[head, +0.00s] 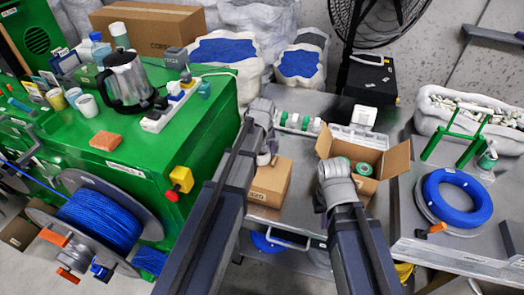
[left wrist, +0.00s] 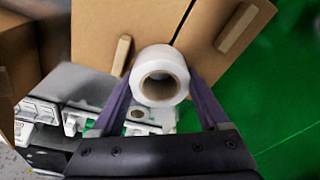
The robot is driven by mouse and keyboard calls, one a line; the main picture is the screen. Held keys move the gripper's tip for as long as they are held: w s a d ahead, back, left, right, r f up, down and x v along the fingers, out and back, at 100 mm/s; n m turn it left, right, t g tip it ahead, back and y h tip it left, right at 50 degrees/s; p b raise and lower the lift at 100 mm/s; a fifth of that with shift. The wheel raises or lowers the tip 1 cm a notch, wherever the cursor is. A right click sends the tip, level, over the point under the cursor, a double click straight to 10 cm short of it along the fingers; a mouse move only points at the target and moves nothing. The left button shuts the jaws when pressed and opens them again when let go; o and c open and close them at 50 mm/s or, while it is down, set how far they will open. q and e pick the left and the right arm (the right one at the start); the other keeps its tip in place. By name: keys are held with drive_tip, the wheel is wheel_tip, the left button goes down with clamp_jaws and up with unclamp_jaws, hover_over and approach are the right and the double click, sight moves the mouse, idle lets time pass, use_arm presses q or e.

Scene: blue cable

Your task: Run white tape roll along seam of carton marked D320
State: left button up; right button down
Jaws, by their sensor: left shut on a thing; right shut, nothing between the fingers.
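A small closed brown carton (head: 268,186) stands on the grey bench top in the middle of the head view; its printed label is too small to read surely. My left gripper (head: 267,148) is at the carton's far top edge, shut on a white tape roll (head: 263,159). In the left wrist view the roll (left wrist: 160,75) sits between my purple fingers, close to the carton (left wrist: 125,25), in line with its dark seam (left wrist: 183,20). I cannot tell whether they touch. My right gripper (head: 332,168) is shut and empty in front of the open carton; its fingertips are mostly hidden.
An open carton (head: 396,160) with green rolls stands right of the closed one. Green-and-white rolls (head: 298,122) lie behind. A green machine (head: 190,165) with a cable reel (head: 98,222) fills the left. A blue cable coil (head: 458,196) lies on the right-hand table.

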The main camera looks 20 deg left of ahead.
sight(261, 177)
use_arm(q)
drive_tip(key=shift+s, duration=0.1)
drive_tip(key=shift+s+f, duration=0.1)
drive_tip(key=shift+s, duration=1.15)
drive_tip(key=shift+s+a+f, duration=0.1)
drive_tip(key=shift+s+a, duration=0.05)
drive_tip(key=shift+s, duration=1.3)
drive_tip(key=shift+s+a, duration=0.1)
drive_tip(key=shift+s, duration=1.2)
drive_tip(key=shift+s, duration=0.1)
drive_tip(key=shift+s, duration=1.25)
